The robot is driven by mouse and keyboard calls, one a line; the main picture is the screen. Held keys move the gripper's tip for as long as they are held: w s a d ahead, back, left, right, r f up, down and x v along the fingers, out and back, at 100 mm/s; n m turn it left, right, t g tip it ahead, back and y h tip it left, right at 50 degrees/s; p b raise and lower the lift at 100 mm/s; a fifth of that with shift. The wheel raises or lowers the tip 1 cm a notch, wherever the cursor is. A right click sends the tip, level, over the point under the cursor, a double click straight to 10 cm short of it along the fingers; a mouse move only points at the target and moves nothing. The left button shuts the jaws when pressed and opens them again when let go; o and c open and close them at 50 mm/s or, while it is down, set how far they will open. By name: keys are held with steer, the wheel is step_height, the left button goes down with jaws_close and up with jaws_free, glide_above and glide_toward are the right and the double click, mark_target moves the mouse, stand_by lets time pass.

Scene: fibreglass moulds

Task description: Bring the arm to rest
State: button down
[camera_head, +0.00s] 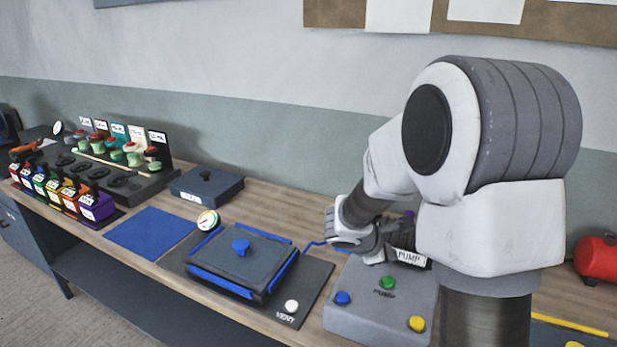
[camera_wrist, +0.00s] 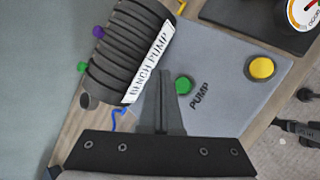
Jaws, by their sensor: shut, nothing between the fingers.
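My arm stands at the right in the head view, folded with its wrist low over the pump station. My gripper (camera_wrist: 160,82) is shut and empty in the wrist view, with its fingers together beside the green button (camera_wrist: 183,85). In the head view the gripper's fingers are hidden by my own arm and wrist. The grey pump box (camera_head: 365,310) carries a blue button (camera_head: 342,298), a green button (camera_head: 387,282) and a yellow button (camera_head: 417,323). The ribbed bench pump (camera_wrist: 125,50) lies just left of the fingers in the wrist view.
A blue mat (camera_head: 150,233), a lidded box (camera_head: 206,186) and several bottles stand further left. A red tank (camera_head: 598,260) is at right.

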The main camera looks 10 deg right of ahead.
steer(key=s+a+r+m+g+y, duration=0.1)
steer(key=s+a+r+m, duration=0.1)
steer(key=s+r+m, duration=0.75)
steer(key=s+a+r+m+t+y, duration=0.1)
steer(key=s+a+r+m+y, duration=0.1)
steer(key=s+a, duration=0.3)
steer(key=s+a+r+m+y, duration=0.2)
steer(key=s+a, duration=0.4)
steer(key=s, duration=0.4)
steer(key=m+y, duration=0.1)
steer(key=y, duration=0.1)
steer(key=shift+r+m+t+y, duration=0.25)
steer(key=shift+m+t+y, duration=0.1)
steer(key=shift+t+y, duration=0.05)
